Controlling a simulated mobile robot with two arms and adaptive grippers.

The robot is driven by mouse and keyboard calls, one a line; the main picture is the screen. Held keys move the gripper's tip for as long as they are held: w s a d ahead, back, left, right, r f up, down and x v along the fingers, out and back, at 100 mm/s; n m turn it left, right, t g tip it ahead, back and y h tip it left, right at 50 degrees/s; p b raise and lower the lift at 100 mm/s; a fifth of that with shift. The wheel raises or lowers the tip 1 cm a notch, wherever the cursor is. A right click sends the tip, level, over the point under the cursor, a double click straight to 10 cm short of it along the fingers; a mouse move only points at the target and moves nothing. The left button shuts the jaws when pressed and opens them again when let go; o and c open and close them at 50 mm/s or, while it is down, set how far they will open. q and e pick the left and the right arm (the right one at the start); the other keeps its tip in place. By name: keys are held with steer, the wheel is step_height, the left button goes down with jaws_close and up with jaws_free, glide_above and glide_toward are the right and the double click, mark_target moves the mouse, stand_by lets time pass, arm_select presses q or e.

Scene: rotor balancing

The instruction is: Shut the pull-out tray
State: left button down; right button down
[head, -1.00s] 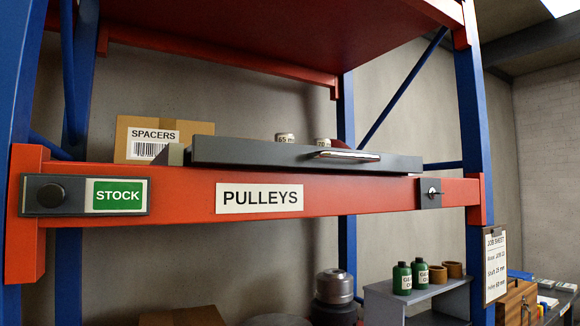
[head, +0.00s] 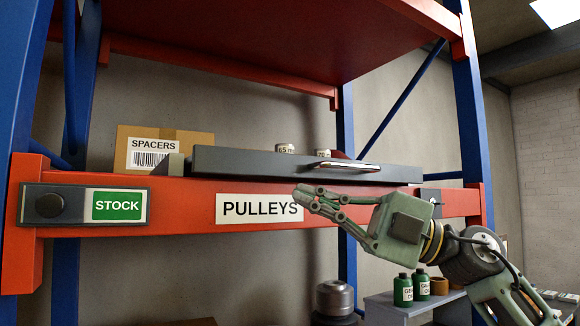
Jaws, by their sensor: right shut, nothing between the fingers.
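The pull-out tray (head: 260,163) is a dark grey drawer with a metal bar handle (head: 343,167) on its front. It sits on the orange shelf beam, above the PULLEYS label (head: 258,208). Tops of pulleys marked with sizes (head: 285,148) show over its front edge; the rest of its inside is hidden. My right gripper (head: 300,196) is shut and empty. In the picture it is below and left of the handle, in front of the PULLEYS label, with no visible contact with the tray.
A SPACERS box (head: 190,146) stands on the shelf left of the tray. A STOCK panel with a dark knob (head: 48,204) is on the beam's left end. My right forearm partly covers a lock plate (head: 431,197). Green bottles (head: 403,290) stand on a grey stand at lower right.

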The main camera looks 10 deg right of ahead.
mark_target(290, 166)
steer(key=s+d+r+t+h, duration=0.1)
steer(key=s+d+r+h, duration=0.4)
steer(key=d, duration=0.3)
steer(key=shift+m, duration=0.3)
steer(key=w+p+x, duration=0.1)
steer(key=x, duration=0.3)
steer(key=p+x, duration=0.1)
steer(key=x, duration=0.3)
steer(key=w+d+p+x, duration=0.1)
steer(key=p+x, duration=0.1)
steer(key=x, duration=0.3)
steer(key=shift+w+d, duration=0.15)
steer(key=shift+w, duration=0.2)
